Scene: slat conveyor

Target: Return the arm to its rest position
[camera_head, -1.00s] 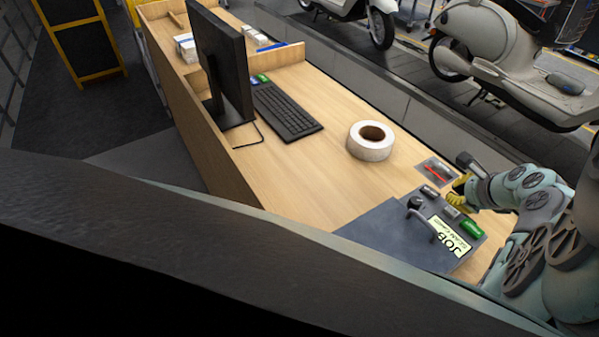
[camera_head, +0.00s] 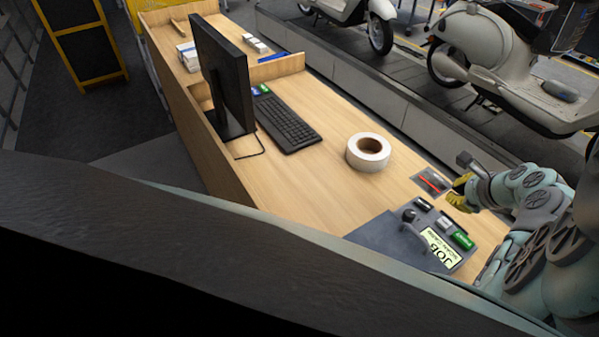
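My arm (camera_head: 540,210) is at the right edge, bent over the near right end of the wooden desk. My gripper (camera_head: 457,190), with yellow finger parts, is at the desk's right side, beside a small clear pouch with a red item (camera_head: 431,181). It is seen small and from the side, so its opening and whether anything is between the fingers cannot be made out.
The wooden desk (camera_head: 310,190) holds a white tape roll (camera_head: 368,152), a keyboard (camera_head: 287,124), a monitor (camera_head: 222,78), and a dark mat (camera_head: 385,241) with a JOB card (camera_head: 440,246) and a green label (camera_head: 462,240). Scooters (camera_head: 505,65) stand on the conveyor behind.

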